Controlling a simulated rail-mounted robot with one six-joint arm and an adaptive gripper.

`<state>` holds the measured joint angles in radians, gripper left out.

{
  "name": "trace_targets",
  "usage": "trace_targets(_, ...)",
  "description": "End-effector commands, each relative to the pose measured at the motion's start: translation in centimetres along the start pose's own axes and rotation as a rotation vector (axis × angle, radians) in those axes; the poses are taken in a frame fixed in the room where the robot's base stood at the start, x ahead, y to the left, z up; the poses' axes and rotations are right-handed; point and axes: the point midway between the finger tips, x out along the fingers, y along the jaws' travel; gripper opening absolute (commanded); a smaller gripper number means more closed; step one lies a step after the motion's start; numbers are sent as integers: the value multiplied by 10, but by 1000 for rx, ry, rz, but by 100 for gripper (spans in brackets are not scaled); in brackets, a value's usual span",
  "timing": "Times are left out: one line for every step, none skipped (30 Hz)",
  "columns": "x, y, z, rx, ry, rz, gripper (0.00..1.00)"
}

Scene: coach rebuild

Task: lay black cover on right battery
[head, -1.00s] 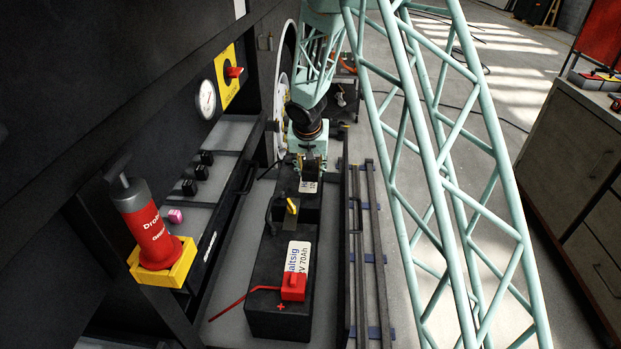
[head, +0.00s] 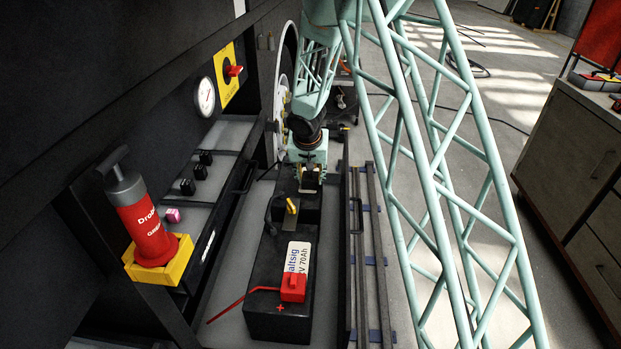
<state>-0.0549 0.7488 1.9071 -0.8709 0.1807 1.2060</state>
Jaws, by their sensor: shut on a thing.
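My gripper (head: 310,179) points down over the far black battery (head: 285,187) in the tray. It is shut on a small dark thing, apparently the black cover, mostly hidden by the fingers. I cannot tell whether this touches the battery. The near black battery (head: 262,315) has a white label and a red cover (head: 293,288) with a red cable. A yellow piece (head: 291,206) stands upright between the two batteries, beside a black cable (head: 268,212).
A red hand pump (head: 151,234) sits in a yellow holder (head: 163,262) at the left. Dark rails (head: 373,270) run along the tray's right side. A gauge (head: 205,96) and a red switch on a yellow plate (head: 231,76) are on the left wall. A cabinet stands far right.

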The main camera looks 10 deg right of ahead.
Motion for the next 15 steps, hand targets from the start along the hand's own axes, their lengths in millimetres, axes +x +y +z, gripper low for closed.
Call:
trace_targets(1,0,0,0,0,0,24)
trace_targets(2,0,1,1,0,0,24)
trace_targets(2,0,1,1,0,0,24)
trace_targets(3,0,1,1,0,0,24)
trace_targets(3,0,1,1,0,0,24)
trace_targets(3,0,1,1,0,0,34)
trace_targets(3,0,1,1,0,0,37)
trace_targets(2,0,1,0,0,0,40)
trace_targets(2,0,1,0,0,0,43)
trace_targets(2,0,1,0,0,0,46)
trace_targets(2,0,1,0,0,0,47)
trace_targets(2,0,1,0,0,0,47)
trace_targets(2,0,1,0,0,0,47)
trace_targets(2,0,1,0,0,0,47)
trace_targets(2,0,1,0,0,0,47)
